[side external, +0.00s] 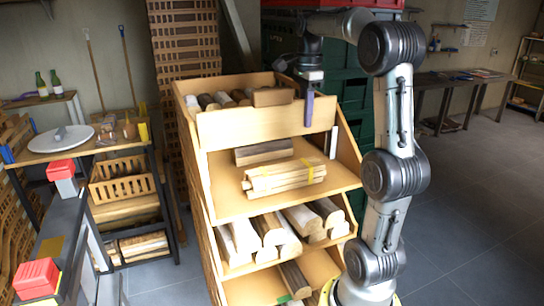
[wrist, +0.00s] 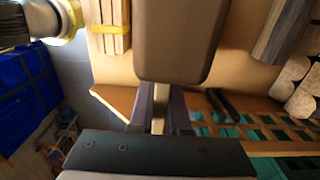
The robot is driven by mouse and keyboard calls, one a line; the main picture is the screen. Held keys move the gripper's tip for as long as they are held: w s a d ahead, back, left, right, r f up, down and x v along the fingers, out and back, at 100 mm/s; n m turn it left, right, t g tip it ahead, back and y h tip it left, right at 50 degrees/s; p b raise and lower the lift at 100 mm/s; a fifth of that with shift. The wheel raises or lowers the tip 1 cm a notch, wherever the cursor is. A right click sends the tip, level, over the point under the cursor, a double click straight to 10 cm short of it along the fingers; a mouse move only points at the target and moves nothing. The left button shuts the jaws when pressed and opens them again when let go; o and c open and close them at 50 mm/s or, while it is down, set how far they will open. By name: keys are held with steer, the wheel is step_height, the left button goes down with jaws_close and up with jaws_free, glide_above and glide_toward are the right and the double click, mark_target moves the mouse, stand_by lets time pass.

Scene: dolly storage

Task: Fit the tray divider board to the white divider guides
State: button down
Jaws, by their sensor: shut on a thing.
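In the wrist view my purple fingers (wrist: 161,108) pinch the board's pale edge (wrist: 159,98). One white divider guide (side external: 333,142) stands upright by the right side panel, just below and right of the board. I cannot make out the left guide or whether the board touches either guide.
The wooden dolly (side external: 345,176) holds logs on several sloping shelves. A strapped wood bundle (side external: 285,176) lies below the board and shows in the wrist view (wrist: 110,28). Logs (side external: 207,102) lie behind the board. Green crates (side external: 352,95) stand behind on the right.

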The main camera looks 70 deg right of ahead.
steer(key=shift+f, duration=1.3)
steer(key=shift+f, duration=0.3)
steer(key=shift+f, duration=2.5)
steer(key=shift+f, duration=0.15)
steer(key=c, duration=0.8)
jaws_free()
step_height(320, 180, up, 14)
steer(key=shift+f, duration=0.15)
